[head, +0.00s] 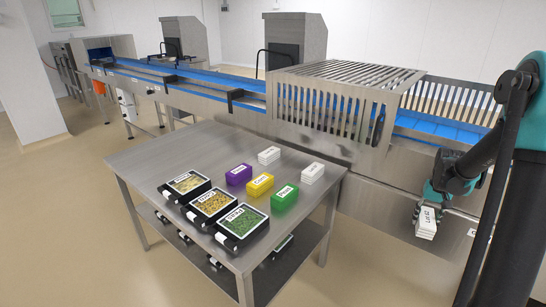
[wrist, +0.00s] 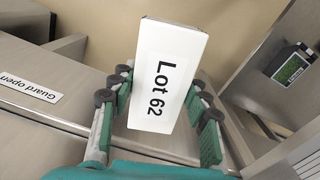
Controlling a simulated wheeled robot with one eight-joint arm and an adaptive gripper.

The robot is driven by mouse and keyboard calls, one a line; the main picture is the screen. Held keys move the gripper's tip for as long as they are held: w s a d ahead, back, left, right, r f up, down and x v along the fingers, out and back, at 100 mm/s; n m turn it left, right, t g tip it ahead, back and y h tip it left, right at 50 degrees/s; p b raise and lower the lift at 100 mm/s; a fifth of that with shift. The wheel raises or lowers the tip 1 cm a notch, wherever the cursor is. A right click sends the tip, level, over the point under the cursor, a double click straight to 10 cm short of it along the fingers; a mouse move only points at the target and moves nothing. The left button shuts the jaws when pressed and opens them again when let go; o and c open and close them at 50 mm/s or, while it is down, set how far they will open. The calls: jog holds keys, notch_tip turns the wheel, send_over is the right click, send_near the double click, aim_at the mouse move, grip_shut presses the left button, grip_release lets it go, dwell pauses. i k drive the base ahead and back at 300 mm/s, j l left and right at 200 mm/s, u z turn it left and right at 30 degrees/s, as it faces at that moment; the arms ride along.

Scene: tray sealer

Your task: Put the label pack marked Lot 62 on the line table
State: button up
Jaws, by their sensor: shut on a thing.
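The label pack marked Lot 62 (wrist: 168,75) is a white block with black print, readable in the wrist view. My gripper (wrist: 160,108) is shut on it, with its green fingers on both sides of the pack. In the head view the held pack (head: 427,222) hangs at the right, in front of the machine's lower panel and apart from the table. The steel line table (head: 145,156) stands at the centre left. Two white packs, one at the back (head: 269,155) and one at the right (head: 312,173), lie on it; their print is too small to read.
Purple (head: 239,174), yellow (head: 260,185) and green (head: 285,196) blocks stand on the table. Three black food trays, one with green contents (head: 239,222), lie along its front. The conveyor machine with a slatted guard (head: 335,110) runs behind. The table's back left is bare.

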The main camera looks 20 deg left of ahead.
aim_at(183, 146)
jog(key=k+j+z, duration=0.15)
jog(key=j, duration=0.5)
jog(key=k+j+z, duration=0.15)
jog(key=j, duration=0.5)
jog(key=k+j+z, duration=0.15)
jog(key=k+j, duration=0.15)
jog(key=j, duration=0.3)
jog(key=k+j+z, duration=0.15)
jog(key=j, duration=0.45)
jog(key=k+j+z, duration=0.15)
jog(key=k+j, duration=0.25)
jog(key=k+j+z, duration=0.15)
jog(key=k+j, duration=0.15)
jog(key=j, duration=0.35)
jog(key=k+j+z, duration=0.2)
jog(key=k+j, duration=0.3)
jog(key=j, duration=0.15)
jog(key=k+j, duration=0.2)
jog(key=k+j+u, duration=0.15)
jog(key=j, duration=0.25)
jog(key=k+j+u, duration=0.1)
jog(key=j, duration=0.3)
jog(key=k+j+u, duration=0.15)
jog(key=j, duration=0.25)
jog(key=i, duration=0.05)
